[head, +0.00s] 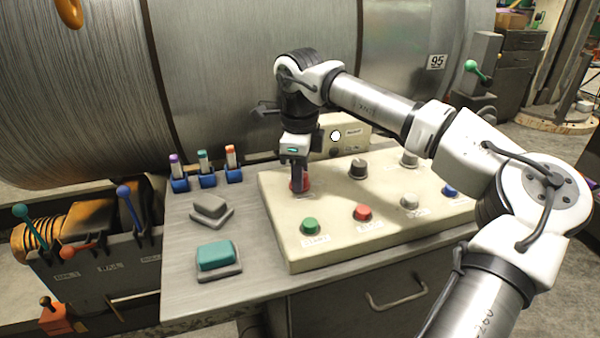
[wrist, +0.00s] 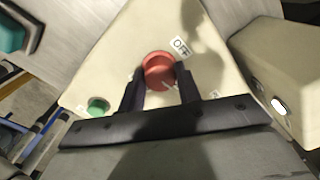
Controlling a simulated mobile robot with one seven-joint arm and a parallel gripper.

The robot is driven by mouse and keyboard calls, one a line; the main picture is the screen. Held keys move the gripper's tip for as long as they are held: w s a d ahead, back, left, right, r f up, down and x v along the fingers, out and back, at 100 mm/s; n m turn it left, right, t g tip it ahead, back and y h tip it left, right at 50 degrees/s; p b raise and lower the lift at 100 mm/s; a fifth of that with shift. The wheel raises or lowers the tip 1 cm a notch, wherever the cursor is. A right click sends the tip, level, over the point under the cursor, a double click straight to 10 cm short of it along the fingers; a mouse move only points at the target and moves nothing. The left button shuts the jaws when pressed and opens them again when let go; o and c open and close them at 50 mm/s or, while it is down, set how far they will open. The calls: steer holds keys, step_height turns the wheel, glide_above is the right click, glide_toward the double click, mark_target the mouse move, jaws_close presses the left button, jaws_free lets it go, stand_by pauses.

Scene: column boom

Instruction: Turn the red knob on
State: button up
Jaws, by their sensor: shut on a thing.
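The red knob (wrist: 159,68) shows between my two fingers in the wrist view, with a small pale mark near its lower edge. An OFF label (wrist: 181,46) is on the panel just beyond it. In the head view the red knob (head: 305,184) is at the back left of the cream control panel (head: 340,250), mostly hidden by the fingers. My gripper (head: 298,186) points down over it, and it also shows in the wrist view (wrist: 160,85). The fingers are shut on the knob's sides.
A green button (head: 310,227), a red button (head: 362,213), a grey button (head: 409,202) and a blue button (head: 450,190) line the panel's front. A dark knob (head: 358,168) stands right of my gripper.

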steer(key=shift+m, duration=0.5)
steer(key=o, duration=1)
steer(key=shift+c, duration=0.2)
step_height(320, 180, up, 14)
steer(key=shift+s, duration=0.25)
steer(key=shift+f, duration=0.1)
